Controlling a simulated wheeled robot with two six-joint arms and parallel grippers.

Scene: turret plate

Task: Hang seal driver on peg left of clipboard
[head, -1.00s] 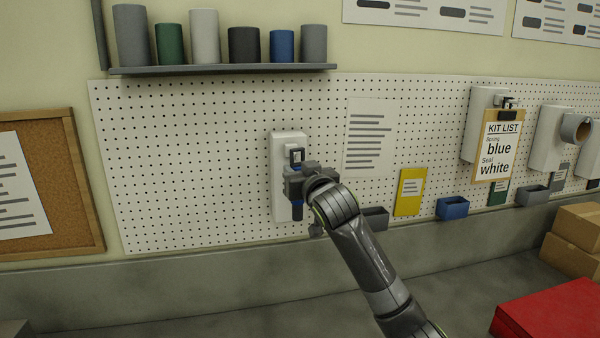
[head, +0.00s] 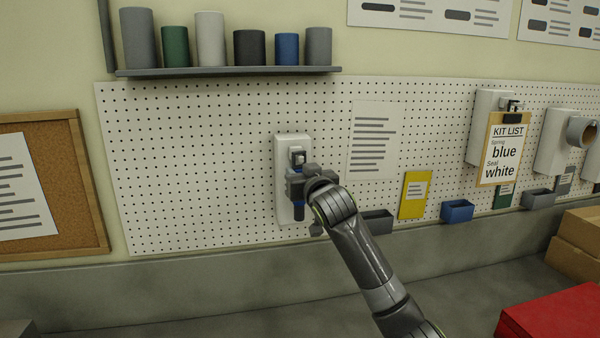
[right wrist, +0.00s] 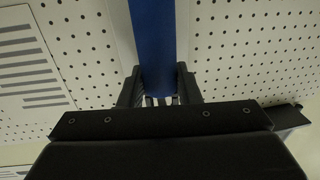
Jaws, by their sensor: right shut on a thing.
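The seal driver (head: 299,212) has a blue handle and a dark square loop at its top. My right gripper (head: 298,185) is shut on it and holds it upright in front of a tall white backing plate (head: 285,205) on the pegboard. The loop is at the peg (head: 298,157) near the plate's top; I cannot tell whether the peg passes fully through it. In the right wrist view the blue handle (right wrist: 152,40) stands between the fingers. My left gripper is not in view.
A shelf (head: 230,71) with several cylinders is above. A paper sheet (head: 372,140), a yellow card (head: 414,195), a grey bin (head: 377,221) and a blue bin (head: 457,211) are to the right. A red box (head: 555,310) is at the lower right.

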